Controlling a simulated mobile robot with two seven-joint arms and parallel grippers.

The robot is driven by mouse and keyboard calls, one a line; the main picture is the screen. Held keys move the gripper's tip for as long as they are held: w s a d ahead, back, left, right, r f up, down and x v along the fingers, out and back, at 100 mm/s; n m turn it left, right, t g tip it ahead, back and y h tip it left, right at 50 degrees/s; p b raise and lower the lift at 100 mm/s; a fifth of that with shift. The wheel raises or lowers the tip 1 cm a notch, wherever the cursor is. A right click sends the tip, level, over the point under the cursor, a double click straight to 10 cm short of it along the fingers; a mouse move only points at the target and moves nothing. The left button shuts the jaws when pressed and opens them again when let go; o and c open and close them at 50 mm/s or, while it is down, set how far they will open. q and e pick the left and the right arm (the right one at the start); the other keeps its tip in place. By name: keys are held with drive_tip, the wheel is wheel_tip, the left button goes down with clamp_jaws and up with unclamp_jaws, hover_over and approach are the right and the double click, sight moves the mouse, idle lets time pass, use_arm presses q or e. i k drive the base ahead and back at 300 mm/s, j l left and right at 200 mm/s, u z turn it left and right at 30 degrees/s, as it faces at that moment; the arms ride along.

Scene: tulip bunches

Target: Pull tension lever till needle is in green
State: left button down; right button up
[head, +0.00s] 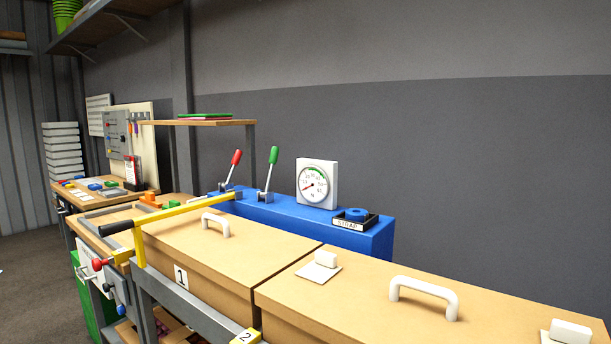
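Two levers stand on the blue strapping unit (290,214). One has a red handle (236,157), the other a green handle (273,155). Both tilt slightly to the right at the top. I see no label telling which is the tension lever. A white dial gauge (331,177) stands on the unit to their right. Its red needle (307,187) points to the lower left, away from the green band (316,168) along the top of the dial. Neither of my grippers is in view.
Cardboard boxes (220,246) with white handles fill the foreground bench. A box marked STRAP (348,225) sits right of the gauge. A wooden shelf (200,122) hangs behind.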

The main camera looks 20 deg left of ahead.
sight(273, 158)
drive_tip(key=j+z, duration=0.15)
drive_tip(key=j, duration=0.4)
drive_tip(key=j+z, duration=0.1)
drive_tip(key=j, duration=0.5)
drive_tip(key=k+j+z, duration=0.15)
drive_tip(key=j, duration=0.4)
drive_tip(key=k+j+z, duration=0.15)
drive_tip(key=j, duration=0.4)
drive_tip(key=j+z, duration=0.1)
drive_tip(key=j, duration=0.45)
drive_tip(key=k+j+z, duration=0.15)
drive_tip(key=j, duration=0.35)
drive_tip(key=k+j+z, duration=0.15)
drive_tip(key=j, duration=0.35)
drive_tip(key=k+j+z, duration=0.15)
drive_tip(key=j, duration=0.35)
drive_tip(key=k, duration=0.1)
